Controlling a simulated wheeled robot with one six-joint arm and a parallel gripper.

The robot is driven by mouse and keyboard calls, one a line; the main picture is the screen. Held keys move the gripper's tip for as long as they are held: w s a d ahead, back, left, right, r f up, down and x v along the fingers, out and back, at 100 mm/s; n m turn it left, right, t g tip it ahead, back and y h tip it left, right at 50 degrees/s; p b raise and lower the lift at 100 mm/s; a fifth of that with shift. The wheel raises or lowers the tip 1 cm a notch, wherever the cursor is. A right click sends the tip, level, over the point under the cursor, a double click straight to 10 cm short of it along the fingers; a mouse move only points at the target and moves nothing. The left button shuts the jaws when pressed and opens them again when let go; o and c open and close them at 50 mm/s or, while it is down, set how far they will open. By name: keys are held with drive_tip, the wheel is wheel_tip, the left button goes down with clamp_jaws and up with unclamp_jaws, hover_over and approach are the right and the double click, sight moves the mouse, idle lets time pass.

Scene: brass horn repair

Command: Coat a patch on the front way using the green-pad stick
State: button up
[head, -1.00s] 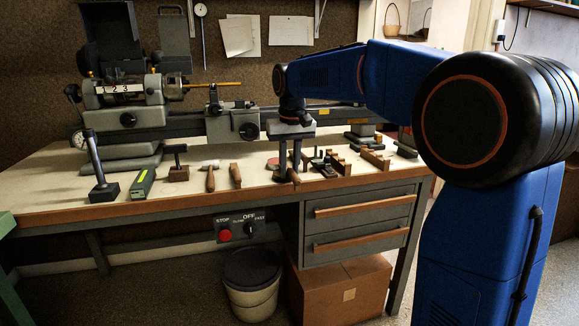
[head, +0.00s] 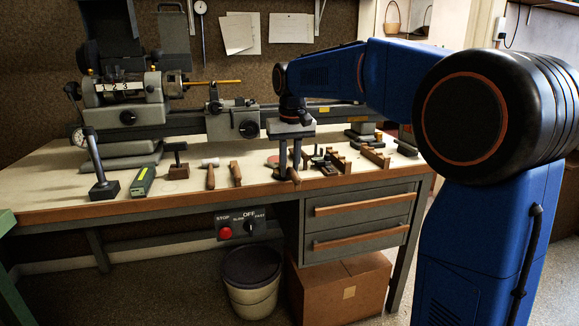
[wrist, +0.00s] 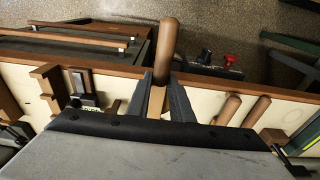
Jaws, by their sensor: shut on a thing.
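My gripper (head: 290,160) is low over the front of the bench, fingers pointing down. It is shut on a wooden-handled stick (head: 294,175). In the wrist view the stick's rounded handle (wrist: 166,52) sticks out past the fingers (wrist: 160,95) toward the bench's front edge. The stick's other end is hidden under the gripper body, so I cannot see a green pad on it. The lathe (head: 125,105) stands along the back of the bench. Its long dark bed (head: 185,129) runs left to right; I cannot tell the front way apart on it.
Two wooden-handled tools (head: 235,173) lie left of my gripper. A wooden rack (head: 340,161) with dark tools is close on the right. A dark stand (head: 103,189) and a grey-green bar (head: 143,181) are at the left.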

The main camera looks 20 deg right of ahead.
drive_tip(key=shift+f, duration=0.4)
idle(1.2)
drive_tip(key=shift+r, duration=3.55)
